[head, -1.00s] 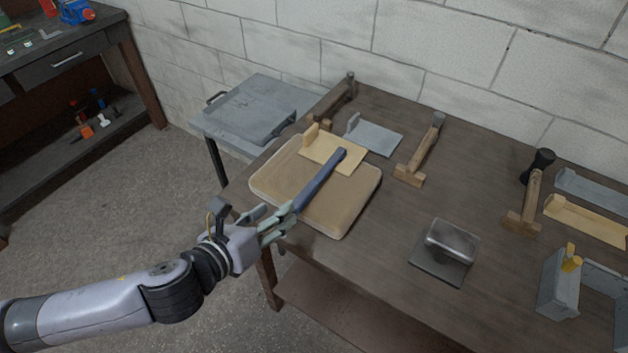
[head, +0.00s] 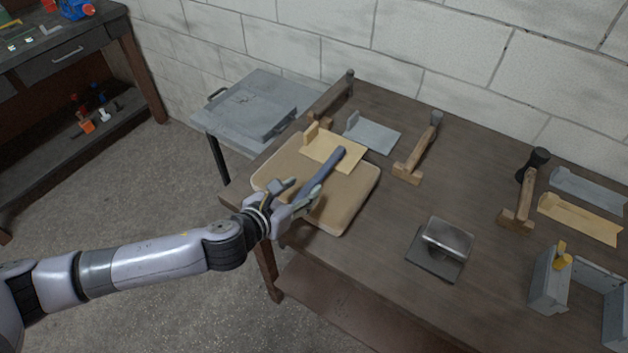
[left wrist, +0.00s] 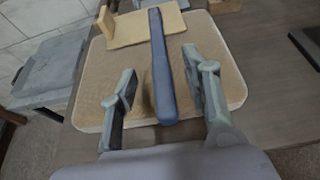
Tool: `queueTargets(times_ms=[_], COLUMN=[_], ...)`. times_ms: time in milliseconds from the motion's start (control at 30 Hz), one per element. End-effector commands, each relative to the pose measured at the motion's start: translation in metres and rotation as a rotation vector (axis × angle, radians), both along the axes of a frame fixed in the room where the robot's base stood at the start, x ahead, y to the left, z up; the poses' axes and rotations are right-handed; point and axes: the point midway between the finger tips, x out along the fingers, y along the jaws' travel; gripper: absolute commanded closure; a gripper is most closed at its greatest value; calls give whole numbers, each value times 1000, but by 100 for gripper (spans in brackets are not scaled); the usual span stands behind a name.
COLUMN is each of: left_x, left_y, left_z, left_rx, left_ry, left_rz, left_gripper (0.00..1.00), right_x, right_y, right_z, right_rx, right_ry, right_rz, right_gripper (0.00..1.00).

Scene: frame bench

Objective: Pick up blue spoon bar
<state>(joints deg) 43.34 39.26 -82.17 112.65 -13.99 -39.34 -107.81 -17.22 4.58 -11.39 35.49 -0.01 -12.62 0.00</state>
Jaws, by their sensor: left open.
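The blue spoon bar (head: 322,174) is a long slim bar on the tan tray (head: 348,217) at the left end of the bench. Its far end lies by a yellow bracket (head: 333,151). My left gripper (head: 299,197) is open at the bar's near end. In the left wrist view the blue bar (left wrist: 161,75) runs between the two spread fingers of the left gripper (left wrist: 157,88), with a gap on both sides. The bar's near end is partly hidden by the gripper in the head view. My right gripper is not in view.
A grey bracket (head: 371,134) and a wooden-handled hammer (head: 419,152) lie behind and right of the tray. A grey metal block on a plate (head: 441,248) stands to the right. A grey lidded box (head: 252,107) sits left of the bench. Bare bench lies right of the tray.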

Motion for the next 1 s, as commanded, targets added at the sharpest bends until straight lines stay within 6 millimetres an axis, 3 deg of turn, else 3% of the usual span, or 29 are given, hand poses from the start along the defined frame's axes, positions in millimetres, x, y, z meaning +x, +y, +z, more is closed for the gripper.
queueTargets(times_ms=[533, 867, 1000], left_x=[38, 42, 41], left_y=[-25, -27, -27], left_z=[-23, -26, -26], left_rx=[-1, 0, 0], left_ry=[1, 0, 0], left_rz=[0, 1, 1], left_gripper=[57, 57, 66], right_x=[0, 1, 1], right_y=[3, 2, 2], right_z=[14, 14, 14], right_rx=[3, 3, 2], right_ry=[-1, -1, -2], right_rz=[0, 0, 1], right_gripper=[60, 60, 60])
